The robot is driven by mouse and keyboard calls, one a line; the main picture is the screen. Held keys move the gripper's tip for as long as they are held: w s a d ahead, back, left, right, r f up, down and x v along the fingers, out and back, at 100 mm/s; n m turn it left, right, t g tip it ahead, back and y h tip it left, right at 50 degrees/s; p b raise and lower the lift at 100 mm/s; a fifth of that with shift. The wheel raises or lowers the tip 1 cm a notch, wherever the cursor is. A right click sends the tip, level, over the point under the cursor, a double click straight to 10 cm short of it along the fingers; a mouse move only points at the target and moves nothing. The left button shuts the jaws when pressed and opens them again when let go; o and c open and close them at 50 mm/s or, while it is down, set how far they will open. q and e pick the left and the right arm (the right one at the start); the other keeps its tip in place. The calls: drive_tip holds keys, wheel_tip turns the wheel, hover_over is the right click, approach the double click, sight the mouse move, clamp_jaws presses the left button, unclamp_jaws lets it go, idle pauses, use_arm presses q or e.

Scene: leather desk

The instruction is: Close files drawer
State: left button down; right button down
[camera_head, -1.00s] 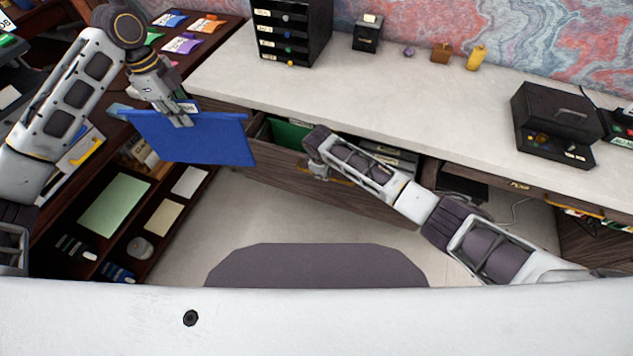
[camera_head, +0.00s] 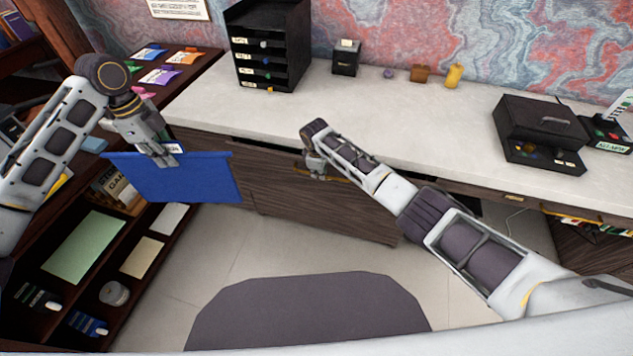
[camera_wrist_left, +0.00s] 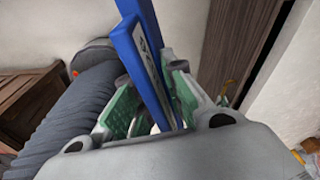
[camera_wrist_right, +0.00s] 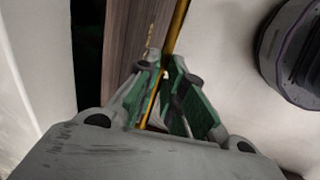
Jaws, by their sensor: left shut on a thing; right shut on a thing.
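The files drawer (camera_head: 340,205) has a dark wood front below the white desktop. Its inside is hidden in the head view. My right gripper (camera_head: 318,172) is at the top of the front, shut on the drawer's gold handle (camera_wrist_right: 179,28). In the right wrist view, a dark gap (camera_wrist_right: 87,50) shows between the drawer front (camera_wrist_right: 132,45) and the white desktop. My left gripper (camera_head: 165,158) is shut on the top edge of a blue folder (camera_head: 180,182) and holds it up, left of the drawer. The folder also shows between the fingers in the left wrist view (camera_wrist_left: 145,60).
A black tray rack (camera_head: 268,45), a small black box (camera_head: 346,58) and a black cash box (camera_head: 541,130) stand on the white desktop (camera_head: 400,110). A dark shelf unit (camera_head: 135,238) is at left. A dark mat (camera_head: 305,315) lies on the floor.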

drive_tip(key=shift+w+d+b, duration=0.25)
drive_tip(key=shift+w+b, duration=0.35)
drive_tip(key=shift+w, duration=0.4)
drive_tip(key=c, duration=1.5)
unclamp_jaws()
drive_tip(key=shift+r, duration=0.1)
drive_tip(key=shift+s+a+r, duration=0.1)
drive_tip(key=shift+s+r, duration=0.25)
drive_tip(key=shift+r, duration=1.6)
drive_tip(key=shift+s+a+r, duration=0.15)
drive_tip(key=shift+s+r, duration=0.2)
drive_tip(key=shift+r, duration=1.55)
drive_tip(key=shift+s+a+r, duration=0.1)
drive_tip(key=shift+s+r, duration=0.25)
drive_tip(key=shift+r, duration=1.6)
